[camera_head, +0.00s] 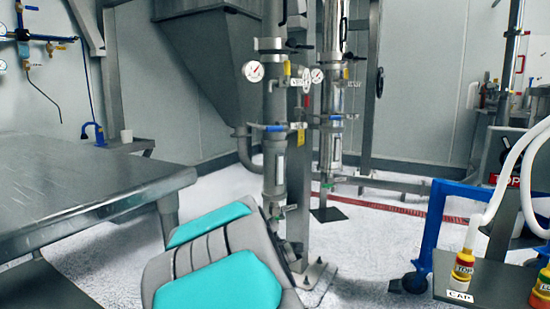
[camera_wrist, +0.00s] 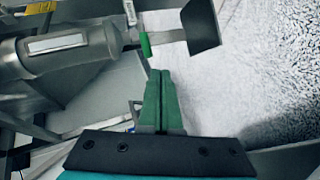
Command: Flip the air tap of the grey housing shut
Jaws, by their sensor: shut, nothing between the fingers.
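The grey housing (camera_head: 274,165) is an upright cylinder with a white label on the left pipe in the head view. In the wrist view the grey housing (camera_wrist: 75,60) lies sideways at upper left. A small tap with a green handle (camera_wrist: 145,45) sticks out beyond its end. My gripper (camera_wrist: 160,76) is shut and empty, its green fingertips just below the green handle in the wrist view, with a small gap seeming to lie between. Which way the tap is set I cannot tell. My fingers cannot be made out in the head view, where my arm covers the lower middle.
A second, shiny housing (camera_head: 331,150) stands just right of the grey one. Round gauges (camera_head: 253,71) and blue-handled valves (camera_head: 275,127) sit above. A steel table (camera_head: 80,185) is at left, a blue trolley frame (camera_head: 433,230) at right. White floor shows between them.

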